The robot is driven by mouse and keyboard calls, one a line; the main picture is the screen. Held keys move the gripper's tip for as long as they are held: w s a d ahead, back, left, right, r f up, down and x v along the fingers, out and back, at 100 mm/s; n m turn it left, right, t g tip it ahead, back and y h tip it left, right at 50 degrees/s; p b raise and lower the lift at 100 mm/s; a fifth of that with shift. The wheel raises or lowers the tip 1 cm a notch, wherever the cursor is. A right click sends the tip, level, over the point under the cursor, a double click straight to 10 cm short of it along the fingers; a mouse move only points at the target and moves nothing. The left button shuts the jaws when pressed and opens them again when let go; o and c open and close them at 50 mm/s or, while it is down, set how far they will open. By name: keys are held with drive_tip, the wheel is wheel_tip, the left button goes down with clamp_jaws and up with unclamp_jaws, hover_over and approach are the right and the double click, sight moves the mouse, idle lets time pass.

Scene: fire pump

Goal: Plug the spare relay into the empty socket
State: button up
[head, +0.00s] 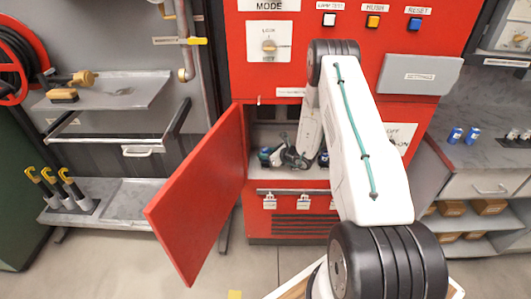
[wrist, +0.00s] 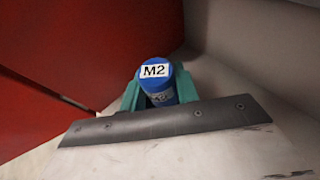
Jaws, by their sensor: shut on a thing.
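A blue cylindrical relay (wrist: 158,84) with a white "M2" label is between the teal fingers of my gripper (wrist: 160,94) in the wrist view. The fingers are shut on it. In the head view my gripper (head: 272,157) reaches left inside the open red cabinet, low in the compartment, with a blue thing (head: 265,154) at its tip. I cannot tell whether the relay touches a socket; its far end is hidden. No empty socket shows clearly.
The red cabinet door (head: 200,190) stands open at the left, close to my gripper. Two blue cylinders (head: 463,136) stand on the grey counter (head: 490,155) at the right. A grey flap (head: 420,76) and switches are above. A grey shelf with tools is at the left.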

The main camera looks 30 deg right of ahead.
drive_tip(key=shift+s+f, duration=0.1)
drive_tip(key=shift+f, duration=0.55)
idle(0.8)
drive_tip(key=o, duration=1.1)
drive_tip(key=shift+c, duration=0.2)
drive_tip(key=shift+v, duration=3.85)
